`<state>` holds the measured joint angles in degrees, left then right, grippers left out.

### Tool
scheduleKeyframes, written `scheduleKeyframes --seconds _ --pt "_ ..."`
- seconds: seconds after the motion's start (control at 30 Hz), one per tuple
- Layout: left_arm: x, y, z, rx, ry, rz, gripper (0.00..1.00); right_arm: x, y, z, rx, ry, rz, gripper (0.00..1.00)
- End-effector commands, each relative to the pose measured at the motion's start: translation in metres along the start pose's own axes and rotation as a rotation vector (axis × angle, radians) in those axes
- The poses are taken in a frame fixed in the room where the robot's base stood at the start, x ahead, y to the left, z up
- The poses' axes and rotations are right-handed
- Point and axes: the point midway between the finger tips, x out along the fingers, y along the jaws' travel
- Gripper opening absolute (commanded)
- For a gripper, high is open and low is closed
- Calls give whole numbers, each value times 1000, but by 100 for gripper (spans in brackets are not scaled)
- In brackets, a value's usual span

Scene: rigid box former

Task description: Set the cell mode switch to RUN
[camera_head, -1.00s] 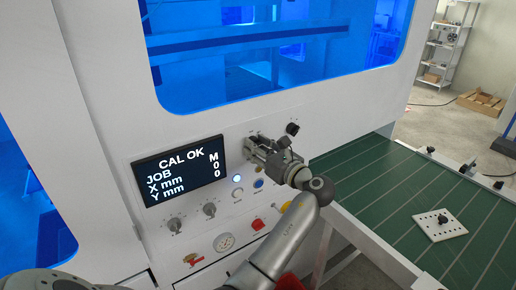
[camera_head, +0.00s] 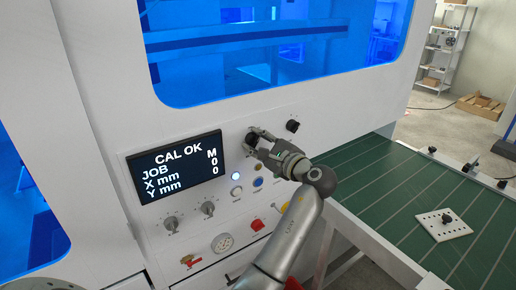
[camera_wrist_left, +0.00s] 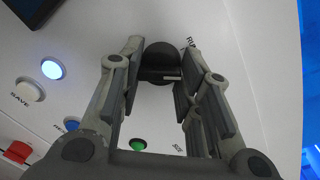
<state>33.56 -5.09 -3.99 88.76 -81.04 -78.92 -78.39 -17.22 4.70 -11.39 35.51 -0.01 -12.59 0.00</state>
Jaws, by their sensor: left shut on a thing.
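The cell mode switch is a black round knob (camera_head: 251,139) on the white machine panel, right of the screen. In the left wrist view the knob (camera_wrist_left: 161,61) sits between my fingertips, with a pale mark on its near side. A label reading RU, partly cut off by a finger, is at its upper right. My left gripper (camera_head: 257,142) is shut on the knob, with a finger on either side of it. The knob's exact pointing direction is hard to tell. My right gripper is not in view.
The screen (camera_head: 178,169) reads CAL OK. A second black knob (camera_head: 292,126) is close at the right. Below are a lit white button (camera_head: 235,176), a blue button (camera_head: 258,182) and a red switch (camera_head: 257,224). A green conveyor (camera_head: 390,190) carries a white plate (camera_head: 443,225).

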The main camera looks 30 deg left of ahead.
Motion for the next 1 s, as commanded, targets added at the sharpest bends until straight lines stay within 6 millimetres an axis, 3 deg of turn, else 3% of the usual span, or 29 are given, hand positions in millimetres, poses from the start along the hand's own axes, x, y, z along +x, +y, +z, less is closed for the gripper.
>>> scheduleKeyframes --seconds 0.5,1.0 --pt "0 1 -2 -432 31 -4 8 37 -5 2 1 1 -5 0" --pt "0 0 0 -588 43 -6 8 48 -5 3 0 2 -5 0"
